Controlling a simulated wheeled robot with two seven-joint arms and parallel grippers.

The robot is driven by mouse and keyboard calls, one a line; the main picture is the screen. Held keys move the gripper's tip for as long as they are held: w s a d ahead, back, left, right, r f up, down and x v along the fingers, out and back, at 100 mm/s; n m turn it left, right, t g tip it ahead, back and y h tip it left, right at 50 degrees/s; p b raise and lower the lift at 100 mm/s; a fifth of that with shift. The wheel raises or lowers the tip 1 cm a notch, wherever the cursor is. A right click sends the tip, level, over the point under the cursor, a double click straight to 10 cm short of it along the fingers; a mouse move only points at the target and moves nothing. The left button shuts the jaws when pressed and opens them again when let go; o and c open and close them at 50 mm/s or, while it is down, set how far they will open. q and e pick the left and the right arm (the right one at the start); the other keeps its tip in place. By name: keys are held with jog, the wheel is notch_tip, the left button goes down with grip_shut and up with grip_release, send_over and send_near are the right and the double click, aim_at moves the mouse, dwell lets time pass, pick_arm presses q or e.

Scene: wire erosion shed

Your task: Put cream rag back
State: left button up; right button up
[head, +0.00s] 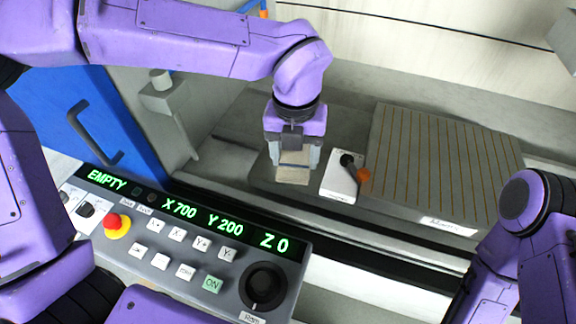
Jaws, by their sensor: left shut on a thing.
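My left gripper (292,163) points down over the grey machine bed, near the middle of the view. It is shut on the cream rag (292,175), which shows as a small cream block between and below the fingers. I cannot tell whether the rag touches the surface under it. My right arm comes in at the lower right, and its gripper's fingertips are not visible.
Right of the rag is a white plate (337,187) with a black and orange lever (359,170). Further right lies a grey slotted block (440,160). A control panel (190,235) with green readouts stands in front. A blue door (90,115) is at the left.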

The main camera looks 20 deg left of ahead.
aim_at(301, 170)
pick_arm(q)
jog(key=n, duration=0.2)
jog(key=s+d+n, duration=0.1)
jog(key=n, duration=0.3)
jog(key=shift+s+d+r+n+b, duration=0.15)
jog(key=shift+s+r+n+b, duration=0.05)
jog(key=shift+s+n+b, duration=0.1)
jog(key=n, duration=0.2)
jog(key=s+n, duration=0.1)
jog(key=shift+d+r+n, duration=0.2)
jog(key=shift+d+n, duration=0.15)
jog(key=shift+n, duration=0.45)
jog(key=w+a+f+p, duration=0.1)
jog(key=w+a+f, duration=0.1)
jog(key=w+f, duration=0.1)
jog(key=w+a+f+p, duration=0.2)
jog(key=w+f, duration=0.2)
jog(key=w, duration=0.1)
jog(key=w+a+f+p, duration=0.2)
jog(key=w+f, duration=0.1)
jog(key=w, duration=0.1)
jog(key=shift+w+a+f, duration=0.1)
jog(key=shift+a+f, duration=0.05)
jog(key=shift+a, duration=0.15)
notch_tip(301, 170, down, 2)
jog(key=shift+f, duration=0.35)
